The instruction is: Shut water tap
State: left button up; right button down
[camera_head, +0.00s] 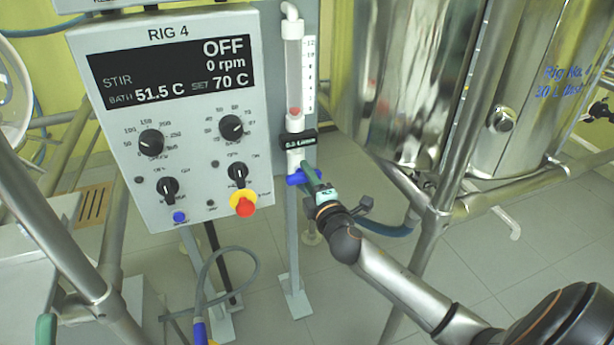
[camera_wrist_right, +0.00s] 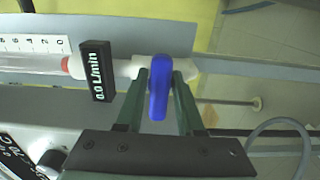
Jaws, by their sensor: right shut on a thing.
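The water tap has a blue handle (camera_head: 295,178) at the bottom of the clear flow tube (camera_head: 293,75), right of the control box. In the wrist view the blue handle (camera_wrist_right: 158,88) lies crosswise to the white pipe (camera_wrist_right: 184,68). My right gripper (camera_head: 305,177) comes from the lower right. In the wrist view its dark green fingers (camera_wrist_right: 160,78) are on either side of the handle, shut on it. The black flow display (camera_wrist_right: 97,71) reads 0.0 L/min; it is small in the head view (camera_head: 297,139).
The RIG 4 control box (camera_head: 175,110) shows OFF, 0 rpm, bath 51.5 C and set 70 C. A red stop button (camera_head: 245,207) is close left of the tap. Steel vessels (camera_head: 410,80) and frame tubes stand at the right. A grey hose (camera_head: 253,270) hangs below.

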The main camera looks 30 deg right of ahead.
dwell(0.3)
jog(key=c, duration=0.7)
grip_release()
jog(key=shift+p+v, duration=0.75)
jog(key=shift+v, duration=5.5)
jog(key=shift+s+d+f, duration=0.1)
